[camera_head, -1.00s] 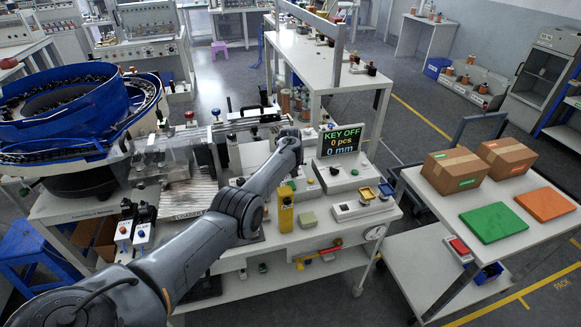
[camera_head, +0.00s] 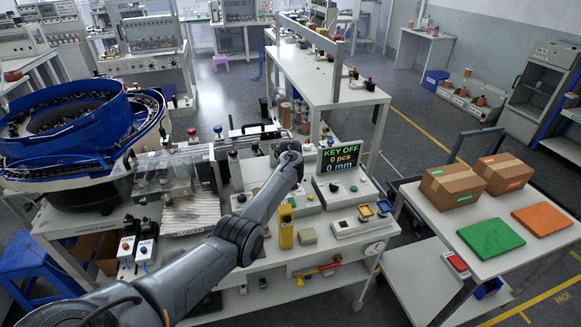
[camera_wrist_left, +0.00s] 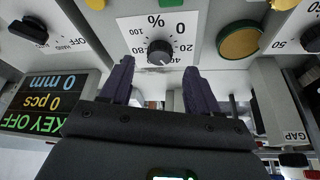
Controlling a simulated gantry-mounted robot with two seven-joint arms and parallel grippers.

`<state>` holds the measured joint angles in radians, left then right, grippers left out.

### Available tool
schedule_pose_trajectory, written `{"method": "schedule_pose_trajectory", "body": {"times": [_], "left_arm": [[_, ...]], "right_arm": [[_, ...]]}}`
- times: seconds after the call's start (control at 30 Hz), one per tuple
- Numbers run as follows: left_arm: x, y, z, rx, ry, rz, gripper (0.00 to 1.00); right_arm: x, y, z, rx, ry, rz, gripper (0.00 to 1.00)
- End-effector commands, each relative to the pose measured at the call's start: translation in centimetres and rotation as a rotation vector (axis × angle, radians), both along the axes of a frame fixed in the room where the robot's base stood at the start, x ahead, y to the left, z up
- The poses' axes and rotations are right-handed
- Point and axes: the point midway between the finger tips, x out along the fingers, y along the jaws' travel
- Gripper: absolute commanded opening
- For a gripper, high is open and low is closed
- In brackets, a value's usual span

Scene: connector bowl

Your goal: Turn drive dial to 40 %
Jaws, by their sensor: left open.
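The drive dial (camera_wrist_left: 160,51) is a black round knob on a white plate with a % scale, seen upside down in the left wrist view. The 40 mark is on its side nearest my fingers; I cannot make out exactly where its pointer stands. My left gripper (camera_wrist_left: 159,72) is open, its two dark fingers apart on either side of the dial's line, and nothing is between them. The fingers look short of the knob, not touching it. In the head view my left wrist hides the dial and the fingertips. My right gripper is not in view.
The display (camera_head: 341,162) reads KEY OFF, 0 pcs, 0 mm, close beside my wrist. A black HAND/OFF switch (camera_wrist_left: 29,30) and a round olive-yellow button (camera_wrist_left: 240,41) flank the dial. A yellow post (camera_head: 286,228) stands in front. The blue feeder bowl (camera_head: 70,125) is at left.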

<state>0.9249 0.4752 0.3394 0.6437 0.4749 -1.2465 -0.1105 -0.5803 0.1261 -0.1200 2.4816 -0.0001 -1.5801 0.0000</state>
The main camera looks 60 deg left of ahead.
Motion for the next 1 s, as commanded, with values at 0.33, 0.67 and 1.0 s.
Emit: {"method": "schedule_pose_trajectory", "body": {"times": [0.33, 0.67, 1.0], "left_arm": [[-1.1, -1.6, 4.7, 0.001, 0.001, -0.001, 0.61], [-1.5, -2.2, 6.0, -0.001, 0.001, -0.001, 0.61], [-1.5, -2.2, 6.0, -0.002, 0.001, -0.001, 0.61]], "right_arm": [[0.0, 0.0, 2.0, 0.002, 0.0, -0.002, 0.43], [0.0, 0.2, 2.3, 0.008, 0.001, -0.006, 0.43], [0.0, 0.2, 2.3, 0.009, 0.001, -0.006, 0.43]]}}
